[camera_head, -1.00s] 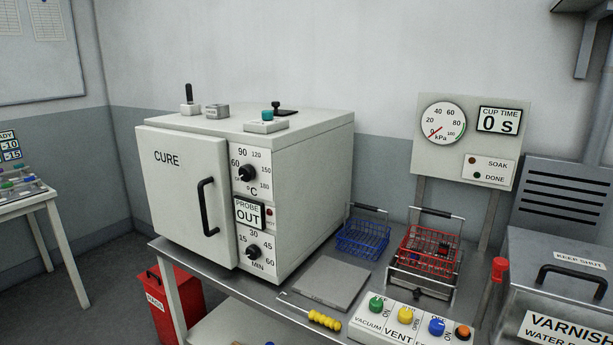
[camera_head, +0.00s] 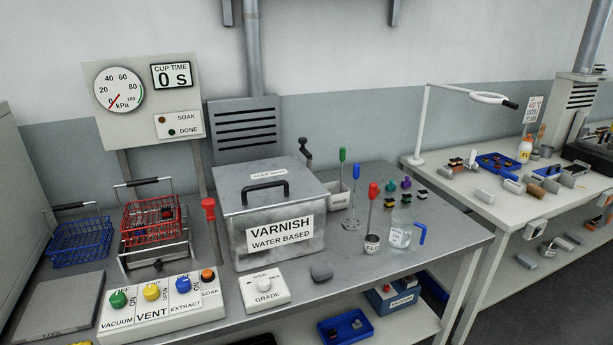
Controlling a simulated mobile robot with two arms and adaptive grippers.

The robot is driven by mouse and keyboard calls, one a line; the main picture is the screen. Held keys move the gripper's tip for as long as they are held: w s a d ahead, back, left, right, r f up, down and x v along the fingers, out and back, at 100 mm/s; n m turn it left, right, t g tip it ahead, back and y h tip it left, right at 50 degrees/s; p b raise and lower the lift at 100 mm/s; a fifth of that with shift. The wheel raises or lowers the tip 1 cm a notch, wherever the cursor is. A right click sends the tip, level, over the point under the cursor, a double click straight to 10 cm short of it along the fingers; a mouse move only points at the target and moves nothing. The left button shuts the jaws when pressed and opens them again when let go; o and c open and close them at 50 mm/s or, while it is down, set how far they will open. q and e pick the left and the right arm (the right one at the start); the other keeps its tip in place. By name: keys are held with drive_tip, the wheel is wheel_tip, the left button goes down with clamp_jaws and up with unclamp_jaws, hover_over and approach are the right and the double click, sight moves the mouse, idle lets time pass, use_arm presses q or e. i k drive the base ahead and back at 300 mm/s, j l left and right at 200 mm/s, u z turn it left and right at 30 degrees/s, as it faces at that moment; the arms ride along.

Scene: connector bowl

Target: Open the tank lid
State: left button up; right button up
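The varnish tank (camera_head: 280,245) is a grey metal box on the metal bench, with a white label reading VARNISH WATER BASED. Its lid (camera_head: 240,178) lies flat on top and looks closed. A black bar handle (camera_head: 265,188) stands up on the lid, and a small label (camera_head: 269,174) sits behind it. Neither of my grippers shows in the head view.
A red-knobbed lever (camera_head: 209,206) stands left of the tank, beside the red wire basket (camera_head: 150,222). The control panel (camera_head: 165,305) and GRADE box (camera_head: 264,289) sit in front. Colored-handled tools and a beaker (camera_head: 401,234) stand to the right.

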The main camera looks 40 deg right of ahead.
sight(245, 188)
drive_tip(key=z, duration=0.95)
